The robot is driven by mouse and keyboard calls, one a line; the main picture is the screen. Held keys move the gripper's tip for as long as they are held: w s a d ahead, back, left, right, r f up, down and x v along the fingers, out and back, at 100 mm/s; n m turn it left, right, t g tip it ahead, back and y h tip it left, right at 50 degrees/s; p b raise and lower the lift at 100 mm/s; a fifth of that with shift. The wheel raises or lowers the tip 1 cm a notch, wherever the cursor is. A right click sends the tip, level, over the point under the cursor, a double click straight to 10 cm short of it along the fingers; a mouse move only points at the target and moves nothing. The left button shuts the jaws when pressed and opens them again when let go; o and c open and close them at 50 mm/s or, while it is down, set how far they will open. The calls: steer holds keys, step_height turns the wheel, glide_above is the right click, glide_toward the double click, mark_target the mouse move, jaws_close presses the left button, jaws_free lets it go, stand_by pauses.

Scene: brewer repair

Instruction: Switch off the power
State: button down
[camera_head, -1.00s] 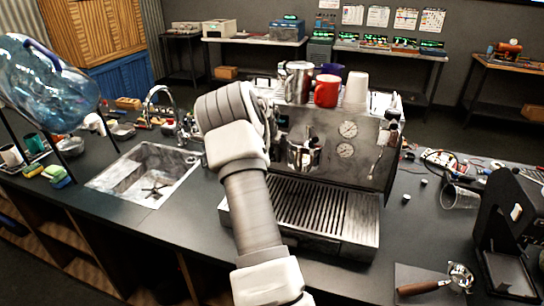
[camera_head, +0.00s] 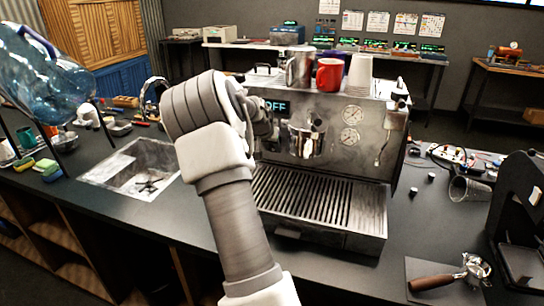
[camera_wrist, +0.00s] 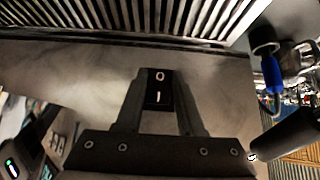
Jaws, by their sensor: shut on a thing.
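The espresso machine (camera_head: 340,135) stands on the dark counter, its drip tray toward me. A small lit display on its front (camera_head: 277,107) reads what looks like "OFF", partly covered by my arm. In the wrist view a black power switch (camera_wrist: 158,85) marked O and I sits on the machine's metal panel. My gripper (camera_wrist: 158,108) is shut on the switch, one finger on each side of it. In the head view my arm hides the switch and most of the gripper.
A steel pitcher (camera_head: 299,68), a red mug (camera_head: 329,74) and a stack of white cups (camera_head: 359,76) stand on the machine. A sink (camera_head: 140,170) is at left. A portafilter (camera_head: 455,275) lies at right beside a black grinder (camera_head: 520,225).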

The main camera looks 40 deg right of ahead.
steer(key=shift+f+b, duration=0.25)
steer(key=shift+b, duration=0.35)
steer(key=shift+r+h, duration=0.15)
steer(key=shift+h, duration=0.15)
steer(key=c, duration=0.5)
jaws_free()
steer(key=v, duration=1.7)
steer(key=shift+s+a, duration=0.2)
steer(key=shift+s, duration=0.15)
